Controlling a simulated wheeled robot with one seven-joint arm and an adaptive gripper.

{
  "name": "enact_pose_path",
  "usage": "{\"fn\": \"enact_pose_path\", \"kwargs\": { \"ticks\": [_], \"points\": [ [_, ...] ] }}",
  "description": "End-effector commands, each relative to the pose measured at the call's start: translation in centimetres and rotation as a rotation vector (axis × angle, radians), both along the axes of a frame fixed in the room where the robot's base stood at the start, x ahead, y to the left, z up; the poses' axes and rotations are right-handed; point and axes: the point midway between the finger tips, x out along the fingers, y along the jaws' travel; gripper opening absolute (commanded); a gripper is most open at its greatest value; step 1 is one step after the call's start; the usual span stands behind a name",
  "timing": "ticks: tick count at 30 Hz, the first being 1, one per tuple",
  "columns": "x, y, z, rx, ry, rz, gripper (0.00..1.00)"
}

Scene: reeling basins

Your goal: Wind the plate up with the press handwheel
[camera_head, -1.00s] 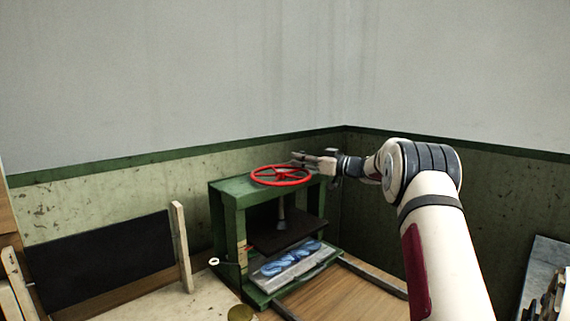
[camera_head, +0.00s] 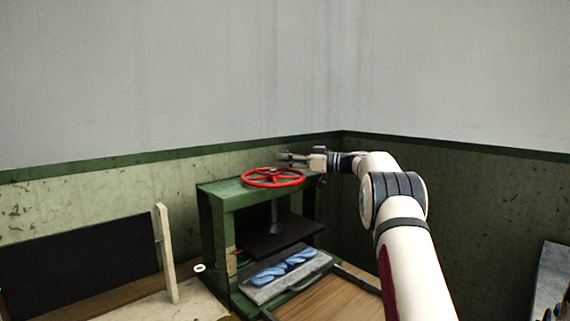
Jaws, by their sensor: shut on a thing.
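The red press handwheel (camera_head: 258,182) lies flat on top of the green press frame (camera_head: 212,215). A screw (camera_head: 275,215) runs down from it to the dark plate (camera_head: 275,243). The plate hangs level, with a gap above the press bed. On the bed, blue twisted skeins (camera_head: 284,268) lie on a grey tray (camera_head: 262,293). My gripper (camera_head: 284,158) reaches in from the right at the handwheel's far side. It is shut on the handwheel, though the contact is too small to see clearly.
A black board (camera_head: 75,262) with a pale upright post (camera_head: 165,253) stands to the left. A white ring-shaped thing (camera_head: 199,268) is beside the press's left side. Walls meet in a corner close behind the press. A grey slab (camera_head: 553,280) stands at the far right.

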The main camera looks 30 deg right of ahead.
Motion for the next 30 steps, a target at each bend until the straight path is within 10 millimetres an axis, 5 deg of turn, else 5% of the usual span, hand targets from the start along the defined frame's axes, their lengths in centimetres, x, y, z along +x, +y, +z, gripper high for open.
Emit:
{"fn": "enact_pose_path", "kwargs": {
  "ticks": [13, 14, 16, 30],
  "points": [
    [0.00, -0.23, 0.25, -0.001, -0.005, -0.002, 0.00],
    [-0.01, -0.23, 0.25, -0.001, -0.005, -0.002, 0.22],
    [-0.02, -0.20, 0.22, -0.002, -0.004, -0.001, 0.36],
    [-0.92, -0.98, 0.09, -0.001, -0.001, 0.002, 0.36]
  ]
}}
